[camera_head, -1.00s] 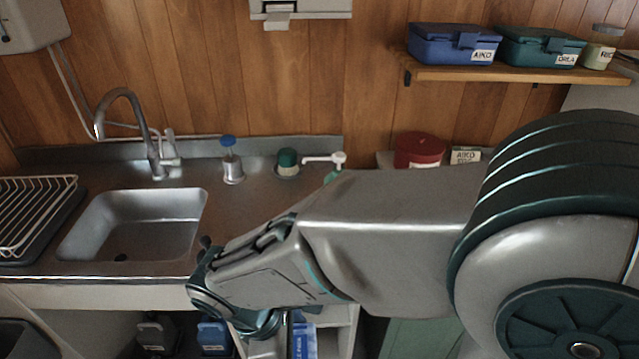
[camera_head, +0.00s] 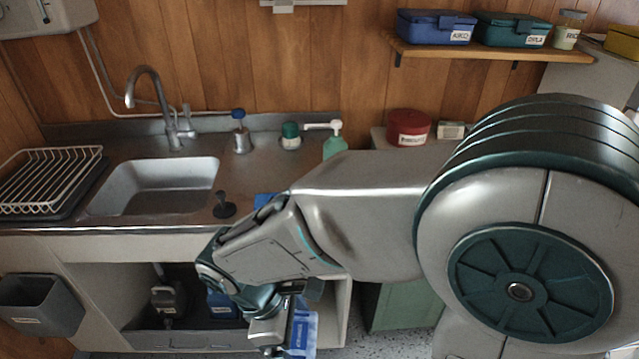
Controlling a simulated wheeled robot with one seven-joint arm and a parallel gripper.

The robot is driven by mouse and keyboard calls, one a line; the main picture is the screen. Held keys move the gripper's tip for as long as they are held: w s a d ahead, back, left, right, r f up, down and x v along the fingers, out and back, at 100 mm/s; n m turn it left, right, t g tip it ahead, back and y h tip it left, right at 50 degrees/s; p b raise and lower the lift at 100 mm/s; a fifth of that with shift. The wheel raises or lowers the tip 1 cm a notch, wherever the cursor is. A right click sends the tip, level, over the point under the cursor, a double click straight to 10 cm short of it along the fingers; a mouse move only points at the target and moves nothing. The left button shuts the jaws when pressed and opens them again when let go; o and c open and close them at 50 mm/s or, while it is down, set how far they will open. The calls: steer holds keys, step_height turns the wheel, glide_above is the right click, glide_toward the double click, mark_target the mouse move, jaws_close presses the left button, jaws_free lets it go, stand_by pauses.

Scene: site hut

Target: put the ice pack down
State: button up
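The ice pack (camera_head: 304,328) is a blue and white packet with print on it. It hangs at my gripper (camera_head: 285,336), low in the view, in front of the open space under the counter. My gripper points down and appears shut on the pack's left edge. The wrist and hand hide part of the grip and the pack's upper part.
The metal counter (camera_head: 270,172) holds a sink (camera_head: 155,186), a dish rack (camera_head: 45,185), a black plunger-like thing (camera_head: 224,207), several bottles and a blue item (camera_head: 264,199) partly behind my arm. A grey bin (camera_head: 40,305) hangs at left. Speckled floor (camera_head: 375,343) shows at lower right.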

steer(key=w+d+f+m+g+y, duration=0.1)
steer(key=w+d+f+m+g, duration=0.15)
steer(key=w+m, duration=0.4)
steer(key=w+d+f+m+g+y, duration=0.1)
steer(key=w+d+f+m, duration=0.25)
steer(key=w, duration=0.55)
steer(key=w+d+f+m+y, duration=0.1)
steer(key=w+d+f+m, duration=0.2)
steer(key=d, duration=0.3)
steer(key=w+d+f+m+y, duration=0.1)
steer(key=w+d+f+m, duration=0.3)
steer(key=w+d+f, duration=0.1)
steer(key=shift+d+f, duration=0.5)
steer(key=shift+d, duration=0.55)
steer(key=shift+s+g, duration=0.1)
steer(key=shift+g, duration=0.15)
